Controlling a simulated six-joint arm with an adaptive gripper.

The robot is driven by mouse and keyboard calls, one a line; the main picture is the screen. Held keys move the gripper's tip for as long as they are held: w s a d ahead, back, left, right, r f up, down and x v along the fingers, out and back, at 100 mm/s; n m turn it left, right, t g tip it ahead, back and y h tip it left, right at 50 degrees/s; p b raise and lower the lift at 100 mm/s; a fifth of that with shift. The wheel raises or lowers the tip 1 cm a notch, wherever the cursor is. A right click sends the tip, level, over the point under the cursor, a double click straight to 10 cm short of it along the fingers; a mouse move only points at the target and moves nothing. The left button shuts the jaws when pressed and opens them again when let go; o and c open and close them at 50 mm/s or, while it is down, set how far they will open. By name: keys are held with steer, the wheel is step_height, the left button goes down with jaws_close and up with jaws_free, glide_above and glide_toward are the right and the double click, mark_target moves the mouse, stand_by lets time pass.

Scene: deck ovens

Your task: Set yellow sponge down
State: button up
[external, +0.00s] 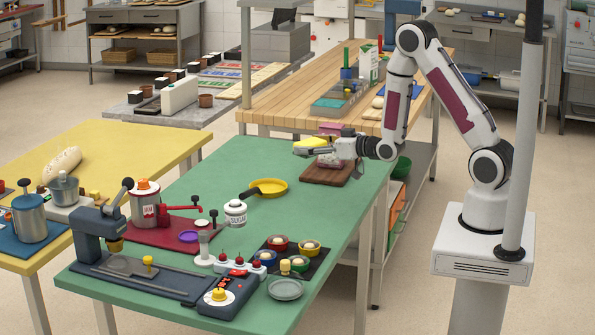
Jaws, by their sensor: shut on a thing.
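My gripper (308,148) reaches in from the right over the far right part of the green table (225,170). It is shut on the yellow sponge (313,141), which shows as a small yellow patch between and above the fingers. The fingers hide part of the sponge. The gripper and sponge appear to be above a brown wooden board (322,177). I cannot tell exactly how high they are over it.
A yellow pan (267,187) lies left of the board. Bare green table lies left of the gripper.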

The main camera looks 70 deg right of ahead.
steer(key=w+a+r+n+y, duration=0.1)
steer(key=a+r, duration=0.1)
steer(key=a, duration=0.5)
steer(key=w+a+r+n+y, duration=0.1)
steer(key=a+r, duration=0.1)
steer(key=a, duration=0.5)
steer(key=shift+w+a+r+y, duration=0.15)
steer(key=shift+a+r+y, duration=0.05)
steer(key=shift+r+y, duration=0.2)
steer(key=shift+a, duration=0.3)
steer(key=shift+c, duration=0.2)
steer(key=shift+d, duration=0.15)
steer(key=d+f+h, duration=0.1)
steer(key=d, duration=0.3)
steer(key=s+d+f+m+h, duration=0.1)
steer(key=d, duration=0.4)
steer(key=s+d+f+m+h, duration=0.1)
steer(key=d+f, duration=0.1)
steer(key=d, duration=0.2)
steer(key=shift+d+f, duration=0.1)
steer(key=shift+d, duration=0.25)
steer(key=s+d+f+n+y, duration=0.1)
steer(key=s+d+f+y, duration=0.1)
steer(key=s+d+f, duration=0.4)
steer(key=s+a+r+n+g+y, duration=0.1)
steer(key=s+a+n+y, duration=0.1)
steer(key=a+n+y, duration=0.3)
steer(key=shift+s+a+r+n+y, duration=0.3)
steer(key=shift+s+a+r+y, duration=0.1)
steer(key=shift+a+y, duration=0.95)
